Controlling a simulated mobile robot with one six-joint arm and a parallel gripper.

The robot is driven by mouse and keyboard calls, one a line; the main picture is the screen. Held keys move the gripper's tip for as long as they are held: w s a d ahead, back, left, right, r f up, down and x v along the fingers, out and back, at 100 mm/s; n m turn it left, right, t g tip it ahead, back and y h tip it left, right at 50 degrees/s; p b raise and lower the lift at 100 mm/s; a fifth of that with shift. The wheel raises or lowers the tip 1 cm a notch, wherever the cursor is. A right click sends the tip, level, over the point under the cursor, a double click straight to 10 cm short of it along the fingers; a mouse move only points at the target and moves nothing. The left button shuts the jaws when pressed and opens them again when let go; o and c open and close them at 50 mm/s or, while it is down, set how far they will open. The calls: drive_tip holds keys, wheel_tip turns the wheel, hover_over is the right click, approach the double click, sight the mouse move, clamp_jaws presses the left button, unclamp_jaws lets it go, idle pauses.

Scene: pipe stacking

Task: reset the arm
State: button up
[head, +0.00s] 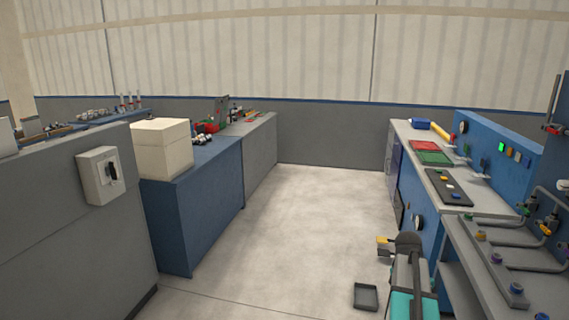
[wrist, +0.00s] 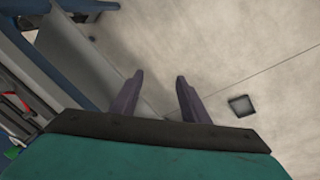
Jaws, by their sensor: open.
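My gripper (wrist: 160,76) shows in the wrist view with two dark purple fingers spread apart. Nothing is between them. Beyond the fingertips is pale floor, with the grey face of a bench to their left. In the head view my arm, with dark and teal parts, stands at the lower right beside the right-hand bench. My gripper's fingers cannot be made out there.
A small dark tray (head: 366,297) lies on the floor left of my arm; it also shows in the wrist view (wrist: 241,106). The right bench (head: 431,182) holds a red tray (head: 424,146), a green tray (head: 433,158) and pipes. A white box (head: 161,147) stands left. The middle aisle is clear.

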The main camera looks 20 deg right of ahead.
drive_tip(key=a+f+n+g+y, duration=0.1)
drive_tip(key=a+f+n, duration=0.2)
drive_tip(key=a+f, duration=0.9)
drive_tip(key=a+f+n+g, duration=0.1)
drive_tip(key=a+f+n, duration=0.2)
drive_tip(key=a+f, duration=0.9)
drive_tip(key=s+a+f+n, duration=0.5)
drive_tip(key=s+a+f, duration=0.1)
drive_tip(key=s+a, duration=0.3)
drive_tip(key=s+a+f+n+g+y, duration=0.1)
drive_tip(key=s+a+f+n, duration=0.4)
drive_tip(key=s+a, duration=0.4)
drive_tip(key=shift+s+a+f+g, duration=0.3)
drive_tip(key=shift+a+f, duration=0.45)
drive_tip(key=shift+a, duration=0.3)
